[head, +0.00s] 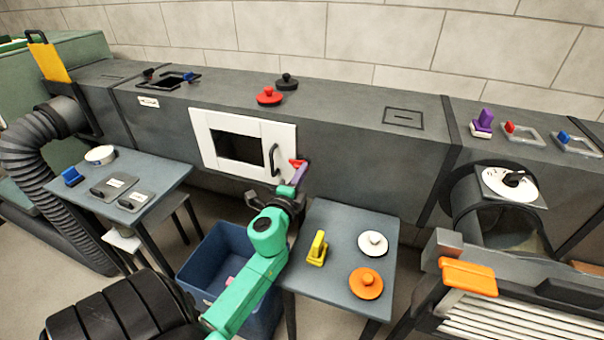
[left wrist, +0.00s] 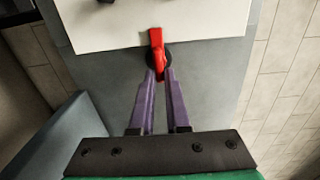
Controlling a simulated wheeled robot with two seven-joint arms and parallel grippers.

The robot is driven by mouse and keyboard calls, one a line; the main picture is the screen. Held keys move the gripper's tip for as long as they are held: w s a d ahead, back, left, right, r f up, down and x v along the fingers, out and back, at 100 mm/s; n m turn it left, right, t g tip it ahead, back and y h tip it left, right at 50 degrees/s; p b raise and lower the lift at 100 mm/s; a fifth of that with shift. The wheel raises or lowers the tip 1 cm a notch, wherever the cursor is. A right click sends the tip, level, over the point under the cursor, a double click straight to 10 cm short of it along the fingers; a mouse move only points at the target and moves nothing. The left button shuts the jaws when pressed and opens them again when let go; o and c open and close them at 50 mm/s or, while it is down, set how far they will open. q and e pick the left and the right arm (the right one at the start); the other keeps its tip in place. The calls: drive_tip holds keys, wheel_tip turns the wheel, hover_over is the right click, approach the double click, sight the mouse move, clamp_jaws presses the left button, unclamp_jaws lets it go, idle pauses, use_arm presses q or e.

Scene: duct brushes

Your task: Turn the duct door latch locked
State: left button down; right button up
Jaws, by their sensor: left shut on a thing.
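The white duct door (head: 215,127) with a dark window and a black handle (head: 274,160) sits flush in the grey duct's front. The red latch (head: 297,162) is at the door's right edge. In the left wrist view the latch (left wrist: 156,40) has a dark round base on the grey duct, and one end overlaps the white door panel (left wrist: 210,20). My left gripper (head: 300,172) is at the latch. Its purple fingers (left wrist: 159,78) are shut on the latch's near end, partly hiding it. My right gripper is not in view.
A table (head: 325,217) below right holds a yellow block (head: 317,248), a white disc (head: 373,243) and an orange disc (head: 366,283). A blue bin (head: 215,255) stands under my left arm. Another table (head: 165,172) is at left. Red and black knobbed lids lie on the duct top.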

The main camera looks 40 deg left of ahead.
use_arm(q)
drive_tip(key=shift+a+r, duration=0.15)
drive_tip(key=shift+r, duration=0.1)
drive_tip(key=c, duration=1)
unclamp_jaws()
drive_tip(key=shift+o, duration=0.5)
drive_tip(key=shift+w+f, duration=0.1)
drive_tip(key=shift+f, duration=0.1)
drive_tip(key=b+v, duration=0.4)
drive_tip(key=v, duration=1)
drive_tip(key=shift+s, duration=0.3)
